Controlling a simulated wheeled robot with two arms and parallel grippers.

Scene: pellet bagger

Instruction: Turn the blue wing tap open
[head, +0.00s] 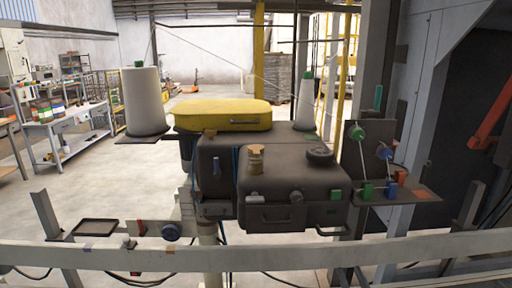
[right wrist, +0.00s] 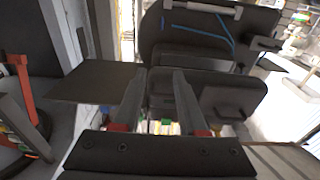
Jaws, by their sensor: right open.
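A small blue upright handle (head: 217,166), which looks like the blue wing tap, is on the front of the dark machine body, left of centre. It is too small to tell how its wings are turned. I cannot pick out the tap in the right wrist view. My right gripper (right wrist: 158,82) is open, with nothing between its fingers. Its fingers point toward dark casings with blue cables. I cannot make out this gripper in the head view, so its distance from the tap is unclear. My left gripper is not in view.
Other blue parts are a round knob (head: 171,231) low at the left and a block (head: 391,188) on the right shelf (head: 425,193). A yellow case (head: 222,115) tops the machine. A grey rail (head: 300,257) crosses in front. A red bar (head: 491,122) is at the right.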

